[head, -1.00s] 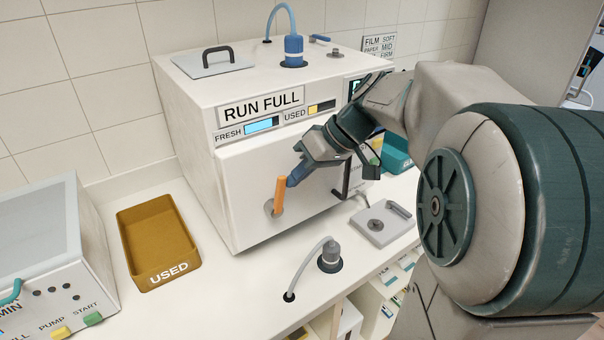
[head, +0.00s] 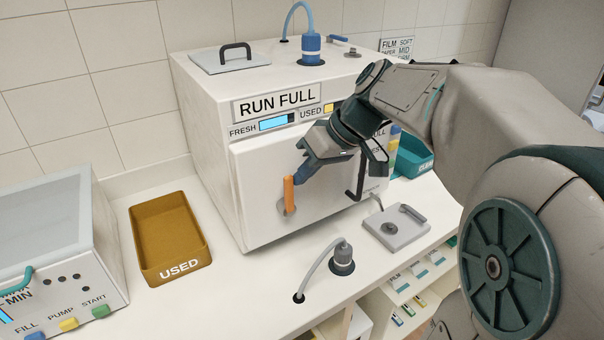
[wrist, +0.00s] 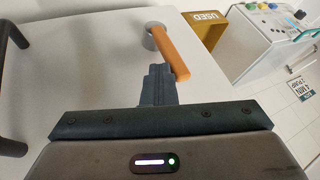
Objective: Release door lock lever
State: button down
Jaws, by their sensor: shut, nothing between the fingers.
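The orange lock lever (head: 288,194) sits on a round grey mount at the lower left of the white machine's front door (head: 320,187). It points up in the head view. My gripper (head: 299,178) is shut and empty, with its fingertips at the upper right side of the lever. In the wrist view the fingers (wrist: 158,85) lie right beside the orange lever (wrist: 171,55). They look touching or nearly so; I cannot tell which. A black door handle (head: 358,180) stands to the right, partly behind my gripper.
A brown USED tray (head: 163,245) stands left of the machine. A grey control box (head: 50,240) is at far left. A grey plate with a handle (head: 396,228) and a hose fitting (head: 342,258) are on the counter in front. A teal tray (head: 411,158) is at right.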

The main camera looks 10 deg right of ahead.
jog(key=shift+r, duration=0.15)
jog(key=a+r+p+v, duration=0.1)
jog(key=p+v, duration=0.5)
jog(key=v, duration=0.5)
jog(key=s+a+f+m+h, duration=0.2)
jog(key=s+f+m+h, duration=0.3)
jog(key=s+f, duration=0.8)
notch_tip(320, 180, down, 3)
jog(key=shift+a+r+h, duration=0.2)
jog(key=shift+a+h, duration=0.15)
jog(key=shift+h, duration=0.25)
